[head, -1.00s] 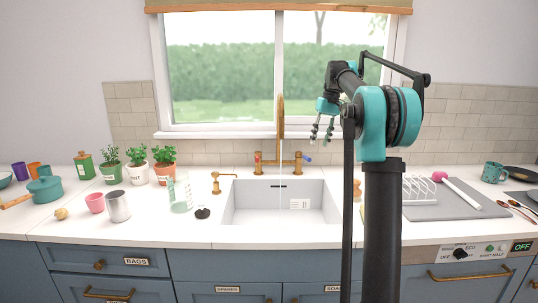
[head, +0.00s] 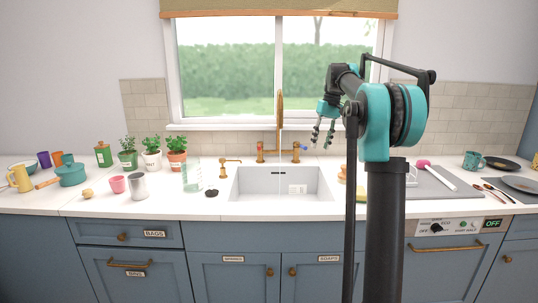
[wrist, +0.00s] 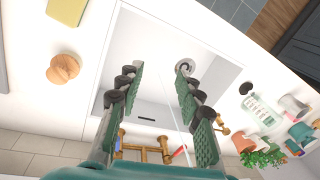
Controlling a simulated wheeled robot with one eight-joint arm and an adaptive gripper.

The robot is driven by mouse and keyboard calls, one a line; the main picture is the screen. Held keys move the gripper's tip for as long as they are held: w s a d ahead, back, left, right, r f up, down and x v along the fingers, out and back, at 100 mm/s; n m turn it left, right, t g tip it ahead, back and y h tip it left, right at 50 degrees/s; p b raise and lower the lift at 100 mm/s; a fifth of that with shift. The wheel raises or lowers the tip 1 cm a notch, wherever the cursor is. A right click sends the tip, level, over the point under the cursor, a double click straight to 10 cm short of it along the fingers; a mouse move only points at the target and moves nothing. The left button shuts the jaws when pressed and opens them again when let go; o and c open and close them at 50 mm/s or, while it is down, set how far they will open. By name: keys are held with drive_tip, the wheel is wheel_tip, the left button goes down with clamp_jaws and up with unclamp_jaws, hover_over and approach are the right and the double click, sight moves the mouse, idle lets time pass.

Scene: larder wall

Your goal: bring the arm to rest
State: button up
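My arm stands at the right of centre in the head view, folded over on top of its column. My gripper (head: 323,134) hangs from it, pointing down, in front of the window and to the right of the tap. In the wrist view the two fingers of my gripper (wrist: 160,78) are spread apart with nothing between them. Beyond them show the white sink (wrist: 150,65) and the brass tap (wrist: 145,150). The gripper touches nothing that I can see.
The sink (head: 250,183) is set in a white worktop (head: 90,208). Potted herbs (head: 152,160), a teal pot (head: 72,174) and cups stand to its left. A grey mat (head: 428,186), a teal mug (head: 473,160) and dark plates are to its right. Blue cupboards (head: 230,280) are below.

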drive_tip(key=s+f+m+t+h, duration=0.1)
drive_tip(key=s+f+t, duration=0.1)
drive_tip(key=s+f, duration=1.4)
drive_tip(key=s+f+m+t+h, duration=0.1)
drive_tip(key=s+f+t, duration=0.1)
drive_tip(key=s+f, duration=1.3)
drive_tip(key=s+a, duration=0.1)
drive_tip(key=s, duration=0.6)
drive_tip(key=shift+s+f+m+t, duration=0.15)
drive_tip(key=shift+f+m+t, duration=0.15)
drive_tip(key=shift+f, duration=0.1)
drive_tip(key=shift+d, duration=0.1)
